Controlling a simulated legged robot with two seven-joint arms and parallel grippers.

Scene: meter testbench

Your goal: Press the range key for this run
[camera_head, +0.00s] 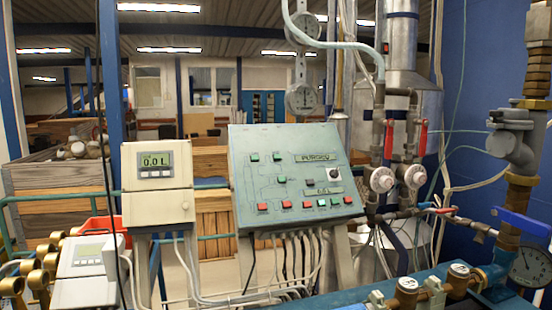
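A sloped grey-green control panel (240,150) stands in the middle, facing me. It has green keys (276,156) in its upper left part and a row of mostly red keys (286,204) along its lower edge. A dark key (309,182) and a round knob (333,172) sit near its middle right. A lettered display (320,157) is near the top, and a small readout (323,191) is above the key row. The key labels are too small to read, so I cannot tell which is the range key. Neither of my grippers is in view.
A white meter box (157,160) reading 0.0 L stands left of the panel. Another box (90,270) and brass fittings (38,275) are at lower left. Pipes with red-handled valves (421,138) and a gauge (530,266) crowd the right. Cables hang below the panel.

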